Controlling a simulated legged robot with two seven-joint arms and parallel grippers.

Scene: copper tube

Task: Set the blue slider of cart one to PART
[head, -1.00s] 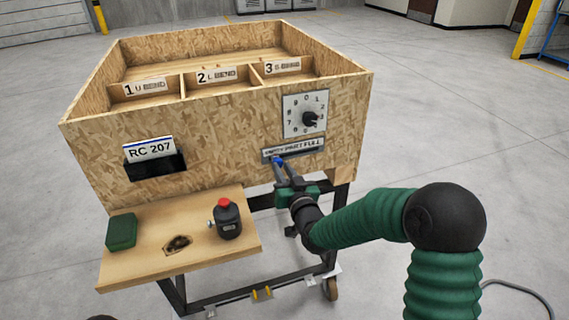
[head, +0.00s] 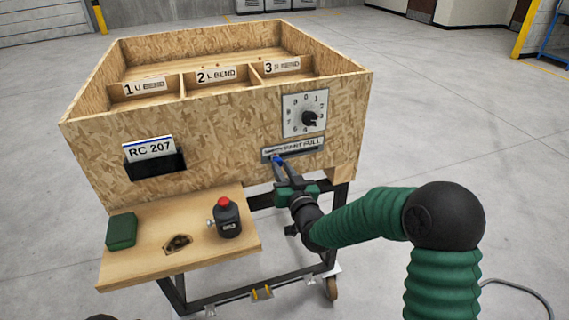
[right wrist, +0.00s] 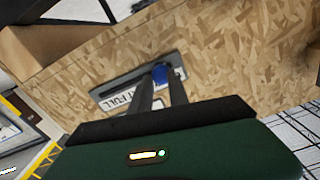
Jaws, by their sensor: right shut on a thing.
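The blue slider (head: 277,158) stands in the slot's left part, left of the word PART. It also shows in the right wrist view (right wrist: 168,73) between my fingertips. My right gripper (head: 278,165) is shut on the slider, its fingers reaching up to the panel from below; they hide part of the slider and slot. My left gripper is not in view.
A numbered dial (head: 305,114) sits just above the slot. A card holder (head: 155,166) marked RC 207 is at the left. The lower shelf (head: 225,255) carries a green block (head: 121,232) and a dark bottle (head: 229,222) with a red top.

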